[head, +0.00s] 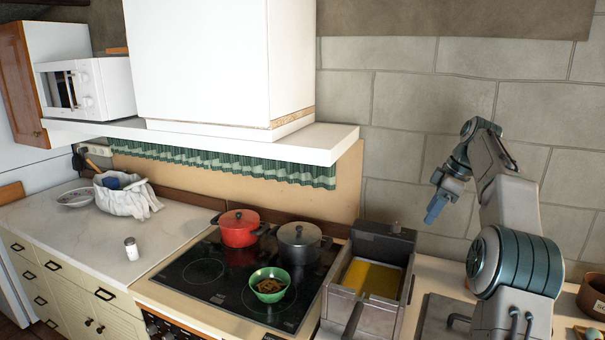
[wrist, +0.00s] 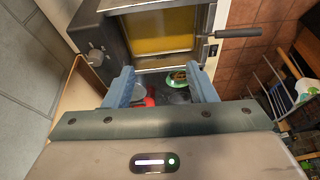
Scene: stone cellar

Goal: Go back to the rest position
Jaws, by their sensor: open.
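My gripper (head: 436,208) is raised in the air at the right of the head view, in front of the stone wall and above and to the right of the deep fryer. In the wrist view its two blue fingers (wrist: 161,88) are spread apart with nothing held between them. The deep fryer (head: 408,282) holds yellow oil and also shows at the top of the wrist view (wrist: 118,38). A green bowl (head: 268,287) with brown food in it stands on the black cooktop (head: 200,272).
A red pot (head: 239,230) and a grey pot (head: 300,244) stand at the back of the cooktop. A white shaker (head: 131,249), a cloth-lined basket (head: 128,198) and a plate (head: 76,197) are on the left counter. A white shelf (head: 335,145) overhangs the cooktop. Air around my gripper is clear.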

